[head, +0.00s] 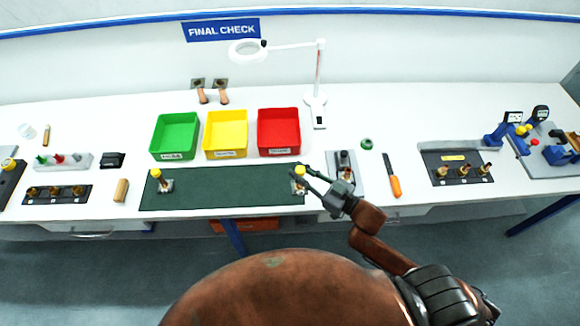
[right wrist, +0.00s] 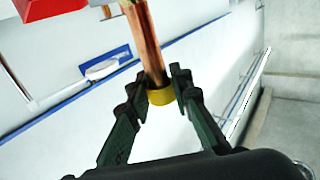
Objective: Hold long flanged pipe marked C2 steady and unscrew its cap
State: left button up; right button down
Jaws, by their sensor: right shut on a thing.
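A copper-coloured pipe with a yellow cap stands at the right end of the dark green mat (head: 230,190). In the right wrist view the pipe (right wrist: 148,45) runs up from its yellow cap (right wrist: 161,97). No C2 mark can be read. My right gripper (head: 304,174) is at this cap, and its dark fingers (right wrist: 161,92) are shut on it from both sides. A second pipe with a yellow cap (head: 156,173) stands at the left end of the mat. My left gripper is not in view.
Green (head: 154,153), yellow (head: 208,154) and red (head: 262,152) bins stand behind the mat. A magnifier lamp (head: 317,112) stands behind them. An orange-handled tool (head: 394,186) and a rack of fittings (head: 440,180) lie to the right. The mat's middle is clear.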

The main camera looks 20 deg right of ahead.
aim_at(301, 189)
jog(key=shift+s+d+r, duration=0.15)
jog(key=shift+s+r, duration=0.1)
jog(key=shift+s, duration=0.2)
jog(key=shift+s+d+r, duration=0.15)
jog(key=shift+s+r, duration=0.05)
jog(key=shift+s, duration=0.25)
jog(key=shift+s+a+f+h+b, duration=0.15)
jog(key=shift+f+h+b, duration=0.15)
jog(key=shift+f+b, duration=0.15)
jog(key=s+f+m+t+h+b, duration=0.1)
jog(key=f+h+b, duration=0.1)
jog(key=s+f+m+t+h+b, duration=0.1)
jog(key=f+m+h+b, duration=0.1)
jog(key=f, duration=0.1)
jog(key=f+m+h+b, duration=0.2)
jog(key=h, duration=0.1)
jog(key=shift+s+a+f+t+b, duration=0.3)
jog(key=shift+s+f+t+b, duration=0.05)
jog(key=shift+s+f+t, duration=0.05)
jog(key=shift+s+d+f+m+h+b, duration=0.2)
jog(key=shift+f+m+h+b, duration=0.5)
jog(key=shift+h, duration=0.4)
jog(key=shift+r, duration=0.15)
